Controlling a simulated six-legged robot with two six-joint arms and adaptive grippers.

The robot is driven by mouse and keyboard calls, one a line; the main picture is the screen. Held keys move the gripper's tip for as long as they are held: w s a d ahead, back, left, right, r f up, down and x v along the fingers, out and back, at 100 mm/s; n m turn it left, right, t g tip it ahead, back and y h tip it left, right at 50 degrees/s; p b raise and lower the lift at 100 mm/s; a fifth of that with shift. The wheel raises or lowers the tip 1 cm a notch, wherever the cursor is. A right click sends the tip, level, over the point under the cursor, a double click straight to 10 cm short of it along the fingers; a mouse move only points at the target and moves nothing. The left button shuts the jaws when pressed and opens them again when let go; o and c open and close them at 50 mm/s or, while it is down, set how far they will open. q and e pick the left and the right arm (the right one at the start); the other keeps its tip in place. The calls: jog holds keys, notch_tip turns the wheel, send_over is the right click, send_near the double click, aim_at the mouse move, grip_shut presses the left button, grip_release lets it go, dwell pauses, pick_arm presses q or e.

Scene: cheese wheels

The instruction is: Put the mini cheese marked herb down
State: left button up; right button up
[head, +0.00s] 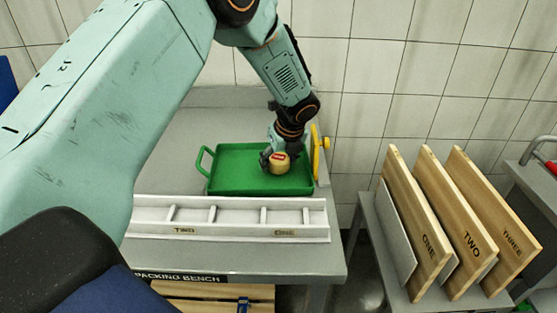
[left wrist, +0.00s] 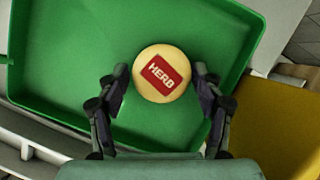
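The mini cheese marked herb is a round, pale yellow wheel (head: 281,162) with a red label; the word HERB reads clearly in the left wrist view (left wrist: 162,74). My left gripper (head: 277,158) reaches down from above, with one finger on each side of the cheese. In the left wrist view its fingertips (left wrist: 162,78) lie against the cheese's sides, shut on it. The cheese is over the floor of a green tray (head: 235,170), towards its right side. I cannot tell whether it touches the tray. My right gripper is not in view.
The tray stands on the grey packing bench (head: 190,258). A pale rack with slots marked TWO and ONE (head: 230,214) lies in front of it. A yellow part (head: 315,146) stands right of the tray. Boards marked ONE (head: 414,220), TWO and THREE lean on a right-hand stand.

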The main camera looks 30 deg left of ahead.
pick_arm(q)
jog(key=shift+o, duration=0.7)
jog(key=shift+s+d+r, duration=0.1)
jog(key=shift+d+r, duration=0.25)
jog(key=shift+d, duration=0.2)
jog(key=shift+a+f, duration=0.25)
jog(key=shift+a, duration=0.15)
jog(key=shift+r, duration=0.3)
jog(key=p+v, duration=0.2)
jog(key=v, duration=0.9)
jog(key=shift+d+r, duration=0.15)
jog(key=shift+d, duration=0.05)
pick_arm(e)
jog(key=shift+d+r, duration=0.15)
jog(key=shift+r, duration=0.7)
pick_arm(q)
jog(key=shift+c, duration=0.2)
